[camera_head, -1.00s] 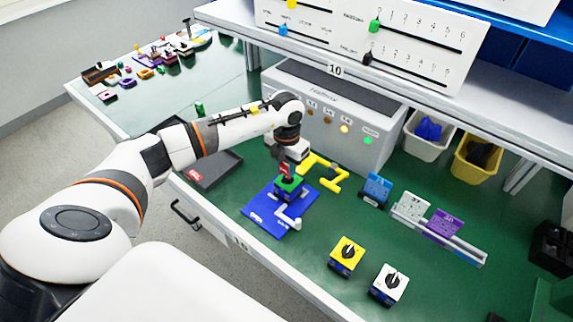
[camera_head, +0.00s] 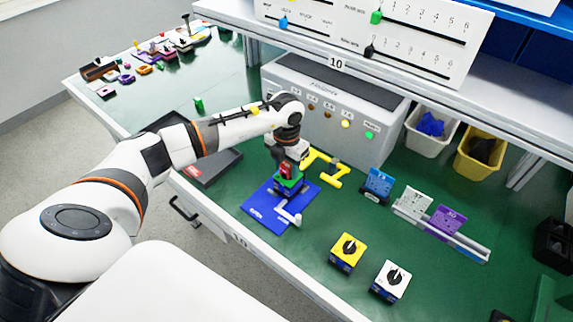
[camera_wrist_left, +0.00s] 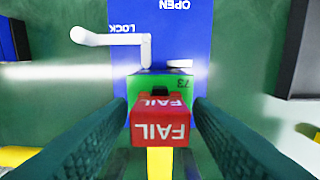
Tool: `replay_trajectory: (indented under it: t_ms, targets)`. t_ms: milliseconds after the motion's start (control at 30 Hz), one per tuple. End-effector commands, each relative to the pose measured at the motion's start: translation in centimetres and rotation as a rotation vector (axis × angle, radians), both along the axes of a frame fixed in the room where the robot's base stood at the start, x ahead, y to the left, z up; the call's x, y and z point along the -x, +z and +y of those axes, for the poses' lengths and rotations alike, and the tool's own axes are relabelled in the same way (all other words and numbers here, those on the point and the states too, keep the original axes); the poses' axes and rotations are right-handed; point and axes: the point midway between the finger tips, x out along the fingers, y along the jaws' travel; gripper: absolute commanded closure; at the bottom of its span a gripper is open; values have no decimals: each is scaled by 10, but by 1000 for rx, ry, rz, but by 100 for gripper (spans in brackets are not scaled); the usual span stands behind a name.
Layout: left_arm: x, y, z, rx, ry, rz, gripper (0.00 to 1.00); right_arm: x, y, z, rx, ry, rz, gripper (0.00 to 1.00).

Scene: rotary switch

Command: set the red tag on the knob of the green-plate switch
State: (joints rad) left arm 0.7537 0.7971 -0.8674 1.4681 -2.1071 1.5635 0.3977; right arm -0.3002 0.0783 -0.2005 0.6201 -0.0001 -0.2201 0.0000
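The red tag (camera_wrist_left: 160,128), marked FAIL, sits over the knob of the green-plate switch (camera_wrist_left: 178,82), with a black part of the knob showing just behind it. In the head view the tag (camera_head: 287,170) stands above the green plate (camera_head: 291,184). My left gripper (camera_wrist_left: 161,108) is down around the tag, one finger on each side. Narrow gaps show beside the tag, so the fingers look open. How far the tag is seated on the knob is hidden. My right gripper is not in view.
The switch stands at a blue OPEN/LOCK board (camera_head: 265,208) with a white lever (camera_head: 289,218). A yellow handle (camera_head: 327,169) lies behind it. Yellow (camera_head: 348,252) and white (camera_head: 391,281) switches stand at front right. A grey box (camera_head: 340,112) stands behind, a black tray (camera_head: 212,167) left.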

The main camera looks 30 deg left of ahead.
Motion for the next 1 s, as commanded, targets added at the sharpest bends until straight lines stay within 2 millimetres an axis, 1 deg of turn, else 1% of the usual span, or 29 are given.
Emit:
replay_trajectory:
  t_ms: [333,467,567,800,900,1000]
  targets:
    - [0,2,0,0,0,-1,45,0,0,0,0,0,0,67]
    - [-1,13,0,0,0,-3,45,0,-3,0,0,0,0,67]
    - [-1,31,1,-1,1,-6,45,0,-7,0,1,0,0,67]
    - [-1,82,0,-1,0,-6,45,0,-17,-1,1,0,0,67]
    - [-1,99,0,0,0,-5,45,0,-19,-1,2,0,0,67]
    - [-1,111,0,1,1,-3,45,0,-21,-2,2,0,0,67]
